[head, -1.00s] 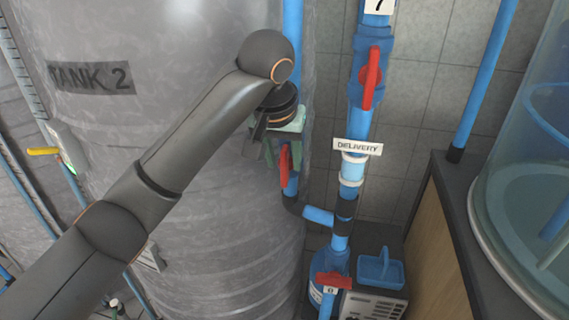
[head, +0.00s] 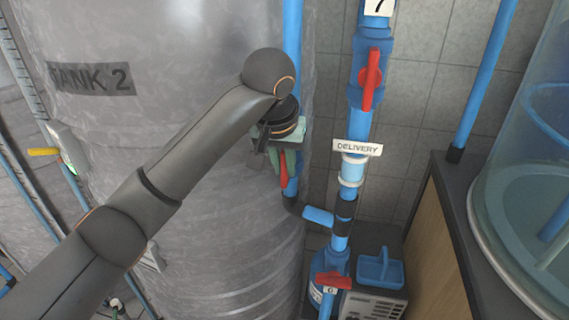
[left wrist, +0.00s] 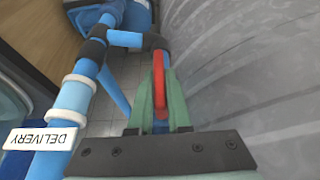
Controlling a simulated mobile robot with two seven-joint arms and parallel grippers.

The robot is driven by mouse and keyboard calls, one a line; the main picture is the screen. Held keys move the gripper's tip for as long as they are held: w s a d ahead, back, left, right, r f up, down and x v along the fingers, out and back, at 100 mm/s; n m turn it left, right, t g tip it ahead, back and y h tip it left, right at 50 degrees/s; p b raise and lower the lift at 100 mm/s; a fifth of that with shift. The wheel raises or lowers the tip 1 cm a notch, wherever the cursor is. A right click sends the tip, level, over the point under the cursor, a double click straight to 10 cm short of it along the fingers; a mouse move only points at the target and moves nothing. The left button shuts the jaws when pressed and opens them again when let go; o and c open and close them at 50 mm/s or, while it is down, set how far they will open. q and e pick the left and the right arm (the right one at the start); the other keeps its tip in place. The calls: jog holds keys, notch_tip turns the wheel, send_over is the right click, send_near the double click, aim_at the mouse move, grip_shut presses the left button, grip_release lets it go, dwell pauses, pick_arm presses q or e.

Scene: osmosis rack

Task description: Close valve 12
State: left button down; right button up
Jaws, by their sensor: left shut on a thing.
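A red valve handle (head: 284,169) sits on the blue pipe beside the grey tank, below my left wrist. No number shows on it, so I cannot read whether it is valve 12. My left gripper (head: 277,160) is at this handle, its green fingers partly hidden by my wrist. In the left wrist view my left gripper (left wrist: 161,112) has a green finger on each side of the red handle (left wrist: 159,82) and is shut on it. The handle runs roughly along the pipe. The valve body is mostly hidden. My right gripper is not in view.
A pipe to the right carries a red-handled valve (head: 371,80) under a "7" label and a "DELIVERY" sign (head: 358,148). Tank 2 (head: 200,215) stands close on the left.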

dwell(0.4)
pick_arm(q)
jog(key=shift+d+r+m+t+y, duration=0.1)
jog(key=shift+m+t+y, duration=0.05)
jog(key=shift+y, duration=0.45)
jog(key=shift+d+m+t+y, duration=0.1)
jog(key=shift+m+t+y, duration=0.05)
jog(key=shift+y, duration=0.45)
jog(key=shift+m+t+y, duration=0.3)
jog(key=shift+y, duration=1.1)
jog(key=c, duration=0.9)
grip_release()
jog(key=shift+o, duration=0.2)
jog(key=v, duration=0.7)
jog(key=shift+s, duration=0.2)
jog(key=shift+d+r, duration=0.1)
